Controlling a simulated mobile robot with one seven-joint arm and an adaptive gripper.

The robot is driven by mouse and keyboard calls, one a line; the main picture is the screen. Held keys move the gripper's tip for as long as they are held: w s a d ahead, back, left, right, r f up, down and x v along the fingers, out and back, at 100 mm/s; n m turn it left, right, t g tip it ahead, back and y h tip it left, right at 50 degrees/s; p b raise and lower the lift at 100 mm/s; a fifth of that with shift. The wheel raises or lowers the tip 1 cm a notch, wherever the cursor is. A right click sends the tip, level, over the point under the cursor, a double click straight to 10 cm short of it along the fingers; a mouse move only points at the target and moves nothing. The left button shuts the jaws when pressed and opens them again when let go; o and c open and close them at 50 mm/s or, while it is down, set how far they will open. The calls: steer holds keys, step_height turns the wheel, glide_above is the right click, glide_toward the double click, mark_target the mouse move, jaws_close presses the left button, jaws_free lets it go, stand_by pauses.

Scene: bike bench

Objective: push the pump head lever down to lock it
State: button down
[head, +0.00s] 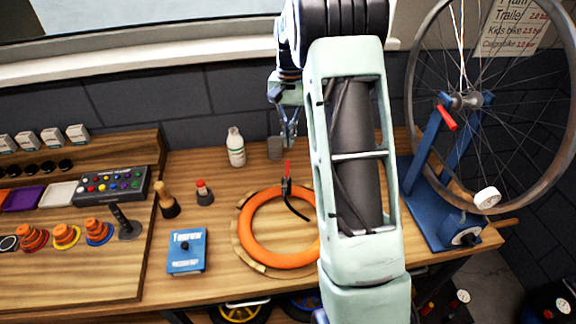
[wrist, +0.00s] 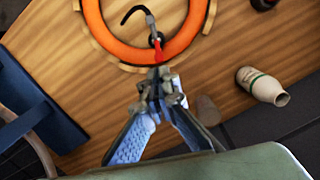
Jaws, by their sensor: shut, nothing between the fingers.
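The pump head lever is red (head: 288,168) and stands up from the dark pump head (head: 286,187) at the inner edge of an orange tyre (head: 250,243). A black hose curves from the pump head. My gripper (head: 290,140) is shut and empty, pointing down just above the lever in the head view.
A white bottle (head: 236,147) and a grey cup (head: 275,148) stand behind the tyre. A blue box (head: 187,251) lies at the front left. A blue wheel stand (head: 428,205) with a large wheel is on the right. My arm hides the tyre's right side.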

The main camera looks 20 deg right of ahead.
steer(key=shift+s+a+f+b, duration=0.1)
steer(key=shift+s+f+b, duration=0.05)
steer(key=shift+f+b, duration=1.05)
steer(key=shift+s+f+b, duration=0.1)
steer(key=shift+f+b, duration=0.6)
steer(key=shift+f, duration=0.85)
steer(key=shift+f+b, duration=0.9)
steer(key=shift+f, duration=0.6)
steer(key=w+p, duration=0.1)
steer(key=w+d+r+p, duration=0.1)
steer(key=shift+w+d+r+p, duration=0.1)
steer(key=shift+w+d+p, duration=0.15)
steer(key=shift+w+p, duration=0.1)
step_height(320, 180, up, 12)
steer(key=shift+w+d, duration=0.3)
steer(key=shift+w, duration=0.15)
